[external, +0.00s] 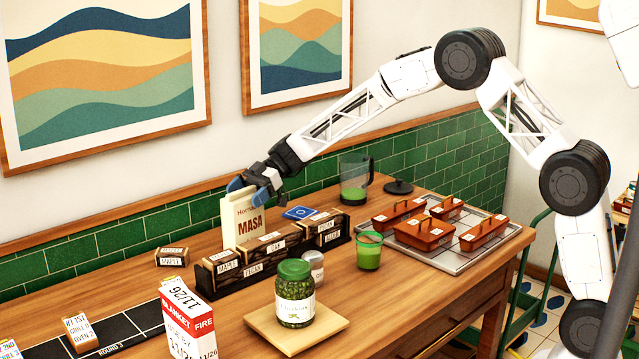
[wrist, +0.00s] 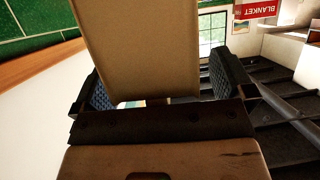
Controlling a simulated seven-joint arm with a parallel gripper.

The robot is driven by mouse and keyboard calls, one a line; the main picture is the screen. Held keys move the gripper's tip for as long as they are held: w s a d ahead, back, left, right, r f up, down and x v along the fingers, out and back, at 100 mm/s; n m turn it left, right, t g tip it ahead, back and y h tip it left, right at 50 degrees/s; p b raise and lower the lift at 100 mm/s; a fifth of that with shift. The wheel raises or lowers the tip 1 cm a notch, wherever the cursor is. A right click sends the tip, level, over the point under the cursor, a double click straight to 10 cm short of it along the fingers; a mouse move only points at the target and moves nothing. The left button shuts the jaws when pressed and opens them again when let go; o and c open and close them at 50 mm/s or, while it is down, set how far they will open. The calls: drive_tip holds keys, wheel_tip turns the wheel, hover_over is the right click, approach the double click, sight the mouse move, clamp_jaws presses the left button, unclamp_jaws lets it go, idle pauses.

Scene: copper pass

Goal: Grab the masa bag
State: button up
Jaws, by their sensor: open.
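The masa bag (external: 249,222) is a cream paper bag with a red band and the word MASA. It stands upright on the wooden table behind the dark rack in the external view. My gripper (external: 250,183) is at the bag's top, coming from the right, with blue-padded fingers. In the wrist view the tan bag (wrist: 140,45) extends up between the two open fingers, one on each side. A gap shows at the right finger; contact at the left finger is unclear. The bag's lower part is hidden by the rack in the external view.
Labelled blocks in a dark rack (external: 207,283) stand in front of the bag. A blue card (external: 299,212) and a pitcher (external: 355,182) are to its right. A green jar (external: 295,293), fire-blanket box (external: 188,318) and green cup (external: 369,252) stand nearer. The tiled wall (external: 93,236) is behind.

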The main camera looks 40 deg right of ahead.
idle(0.3)
drive_tip(key=c, duration=1.8)
drive_tip(key=shift+r, duration=0.1)
clamp_jaws()
